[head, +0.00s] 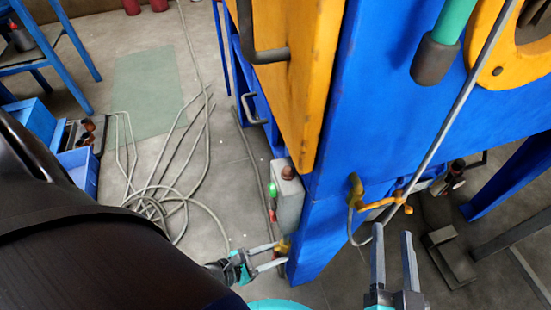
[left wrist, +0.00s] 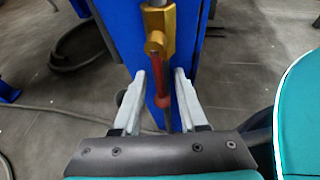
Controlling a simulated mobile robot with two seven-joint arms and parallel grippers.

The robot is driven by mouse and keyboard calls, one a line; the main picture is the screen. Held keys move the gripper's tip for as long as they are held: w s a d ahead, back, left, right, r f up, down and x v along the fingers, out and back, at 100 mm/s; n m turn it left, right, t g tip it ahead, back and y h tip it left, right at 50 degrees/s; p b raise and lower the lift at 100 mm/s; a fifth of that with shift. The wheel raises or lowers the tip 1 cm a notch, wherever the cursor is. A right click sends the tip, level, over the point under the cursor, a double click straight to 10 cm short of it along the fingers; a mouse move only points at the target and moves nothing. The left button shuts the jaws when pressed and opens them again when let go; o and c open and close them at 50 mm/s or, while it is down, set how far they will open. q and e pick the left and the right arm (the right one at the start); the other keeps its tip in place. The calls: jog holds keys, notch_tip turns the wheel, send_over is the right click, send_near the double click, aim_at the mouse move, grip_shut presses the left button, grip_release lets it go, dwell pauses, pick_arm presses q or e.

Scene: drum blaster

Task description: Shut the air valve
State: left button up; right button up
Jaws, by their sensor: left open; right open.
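A brass valve (left wrist: 160,28) with a red lever (left wrist: 160,75) hanging down is on the blue post in the left wrist view. In the head view the brass valve (head: 284,242) is small, low on the blue cabinet's near edge and partly hidden. My left gripper (left wrist: 163,75) is open, with one finger on each side of the red lever; I cannot tell whether they touch it. The left gripper (head: 280,253) also shows in the head view at the valve. My right gripper (head: 392,233) is open and empty, pointing up in front of the cabinet.
The blue cabinet (head: 365,100) has an orange door (head: 300,70). A grey control box (head: 287,198) with buttons is above the left gripper. A yellow fitting with an orange handle (head: 385,203) and a grey hose is near the right gripper. Loose cables (head: 165,200) lie on the floor.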

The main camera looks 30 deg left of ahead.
pick_arm(q)
jog(key=shift+w+d+f, duration=0.1)
jog(key=shift+w, duration=0.05)
jog(key=shift+c, duration=0.3)
grip_shut()
dwell(1.1)
